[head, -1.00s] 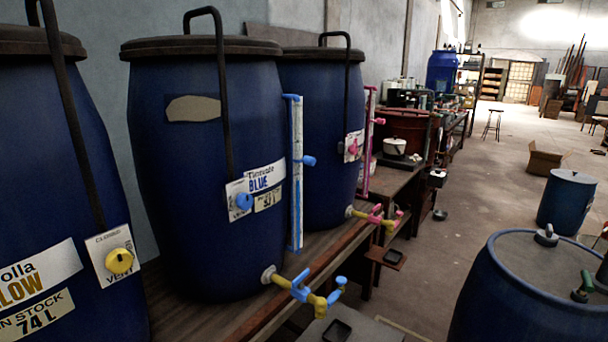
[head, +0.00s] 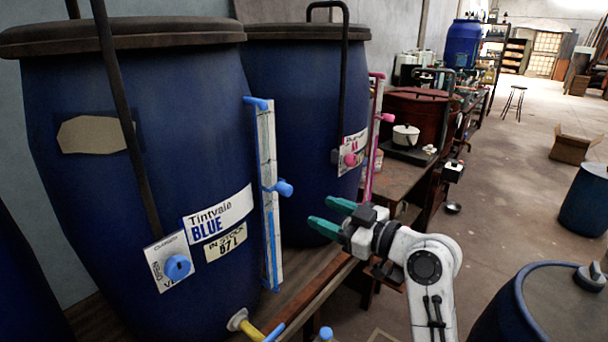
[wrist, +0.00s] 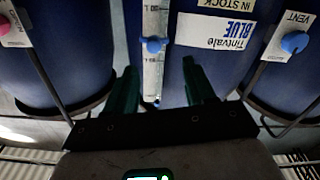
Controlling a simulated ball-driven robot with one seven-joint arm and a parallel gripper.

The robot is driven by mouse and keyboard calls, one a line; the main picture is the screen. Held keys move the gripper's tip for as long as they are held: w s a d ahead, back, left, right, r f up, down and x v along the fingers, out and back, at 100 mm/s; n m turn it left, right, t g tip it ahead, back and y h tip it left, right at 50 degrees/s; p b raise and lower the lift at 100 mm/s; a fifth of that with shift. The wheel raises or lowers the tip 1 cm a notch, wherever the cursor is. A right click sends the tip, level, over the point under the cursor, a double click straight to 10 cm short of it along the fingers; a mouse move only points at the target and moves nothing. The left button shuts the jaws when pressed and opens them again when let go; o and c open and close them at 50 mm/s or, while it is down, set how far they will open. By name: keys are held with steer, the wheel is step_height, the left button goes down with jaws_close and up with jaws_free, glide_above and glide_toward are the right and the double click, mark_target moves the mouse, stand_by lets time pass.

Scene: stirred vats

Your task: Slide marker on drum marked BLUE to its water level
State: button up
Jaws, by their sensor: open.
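The drum marked BLUE (head: 100,220) stands at the left of the head view, with its Tintvale BLUE label (head: 218,214). A white gauge strip with blue ends (head: 267,210) runs upright on its right side. The blue marker knob (head: 283,188) sits about halfway up the strip. My gripper (head: 318,214), with green fingers, is open and empty, to the right of the strip and a little below the marker. In the wrist view the marker (wrist: 153,45) and strip (wrist: 154,75) show between the spread fingers, beyond the tips. I cannot make out the water level.
A blue vent knob (head: 178,267) and a tap (head: 245,325) are on the same drum. A second blue drum (head: 290,110) with a pink gauge (head: 375,140) stands behind. The drums rest on a wooden bench (head: 305,290). Another drum (head: 500,315) stands at lower right; floor between is clear.

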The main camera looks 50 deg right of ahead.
mark_target(290, 191)
steer(key=w+p, duration=0.1)
steer(key=w, duration=0.6)
steer(key=w+r+p, duration=0.1)
steer(key=w, duration=0.3)
steer(key=shift+d+p, duration=0.25)
steer(key=shift+p, duration=0.1)
jaws_close()
